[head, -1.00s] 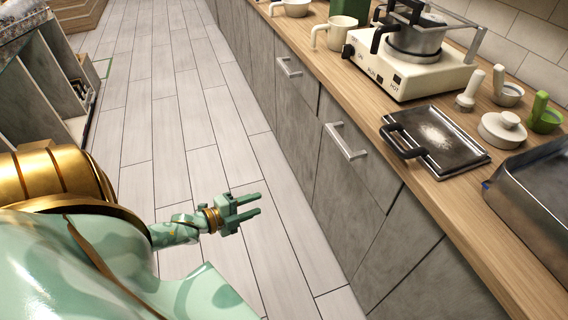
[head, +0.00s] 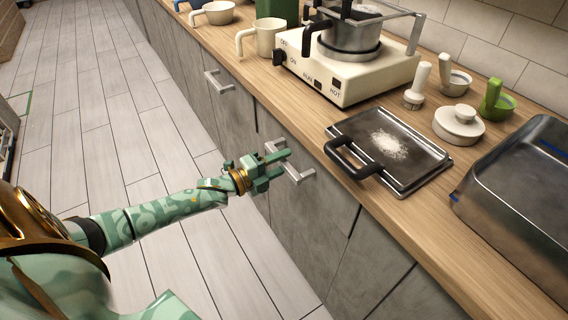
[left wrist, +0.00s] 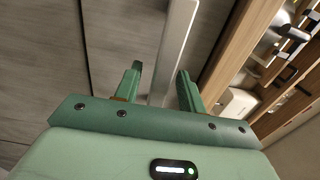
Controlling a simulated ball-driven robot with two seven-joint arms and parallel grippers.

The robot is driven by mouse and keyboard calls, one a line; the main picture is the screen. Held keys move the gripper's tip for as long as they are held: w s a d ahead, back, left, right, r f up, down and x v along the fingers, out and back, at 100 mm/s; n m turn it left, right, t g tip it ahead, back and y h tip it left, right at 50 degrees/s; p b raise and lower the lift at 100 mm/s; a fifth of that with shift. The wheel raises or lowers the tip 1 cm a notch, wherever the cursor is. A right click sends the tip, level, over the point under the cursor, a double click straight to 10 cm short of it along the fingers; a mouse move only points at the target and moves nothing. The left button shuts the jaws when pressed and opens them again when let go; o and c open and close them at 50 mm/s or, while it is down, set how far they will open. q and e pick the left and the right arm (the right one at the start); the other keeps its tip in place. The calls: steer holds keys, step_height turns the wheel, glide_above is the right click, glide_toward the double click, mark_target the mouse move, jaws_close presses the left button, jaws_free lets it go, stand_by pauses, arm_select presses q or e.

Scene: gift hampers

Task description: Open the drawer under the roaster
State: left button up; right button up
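A silver bar handle (head: 290,164) is on a grey drawer front (head: 306,205) under the wooden counter. The drawer front sits flush with its neighbours. My left gripper (head: 279,170) is at this handle in the head view. In the left wrist view its two fingers (left wrist: 160,88) are apart, with the handle bar (left wrist: 174,50) running between and beyond them. I cannot tell whether the fingers touch the bar. The white appliance with dials and a silver pot (head: 345,70), perhaps the roaster, stands on the counter further back. My right gripper is not in view.
Another bar handle (head: 218,82) is on the front further left. A black-handled tray with white powder (head: 415,165) lies on the counter (head: 385,215) above the drawer. A metal pan (head: 500,190) is at right. The floor (head: 120,150) is clear.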

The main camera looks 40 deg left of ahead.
arm_select(q)
steer(key=shift+w+d, duration=0.15)
steer(key=shift+w, duration=0.15)
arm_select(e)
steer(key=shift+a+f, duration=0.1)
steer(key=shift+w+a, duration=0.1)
arm_select(q)
jaws_close()
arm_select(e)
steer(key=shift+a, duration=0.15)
arm_select(q)
steer(key=shift+s, duration=0.15)
